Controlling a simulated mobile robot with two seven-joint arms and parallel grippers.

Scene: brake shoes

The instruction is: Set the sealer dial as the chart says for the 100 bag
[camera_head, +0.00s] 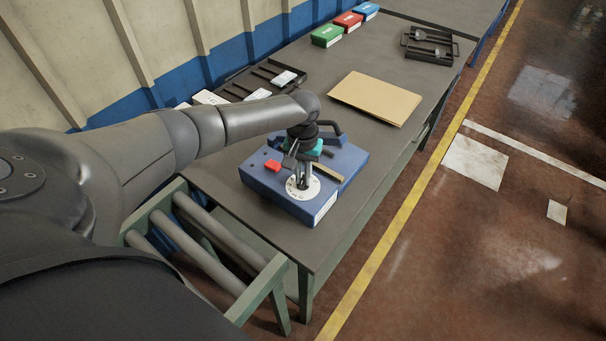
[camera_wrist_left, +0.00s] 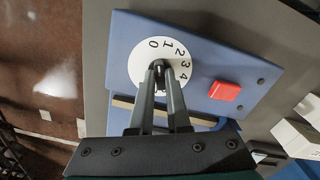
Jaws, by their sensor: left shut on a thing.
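The blue sealer (camera_head: 328,206) sits on the table's near end; its blue body also fills much of the left wrist view (camera_wrist_left: 235,50). Its white dial (camera_head: 293,190) carries the digits 0 to 4 in the left wrist view (camera_wrist_left: 138,66). A red button (camera_head: 272,166) is beside the dial, and it also shows in the left wrist view (camera_wrist_left: 224,91). My left gripper (camera_head: 303,183) comes from above, its fingers shut on the knob (camera_wrist_left: 158,68) at the dial's middle. The fingers hide most of the knob, and I cannot read its pointer. I cannot make out a readable chart. My right gripper is out of view.
A tan folder (camera_head: 376,98) lies flat behind the sealer. A dark divided tray (camera_head: 240,84) with white packs is along the wall. Green (camera_head: 326,36), red (camera_head: 348,21) and blue (camera_head: 366,11) boxes stand farther back. A black tool tray (camera_head: 430,57) is at the far right.

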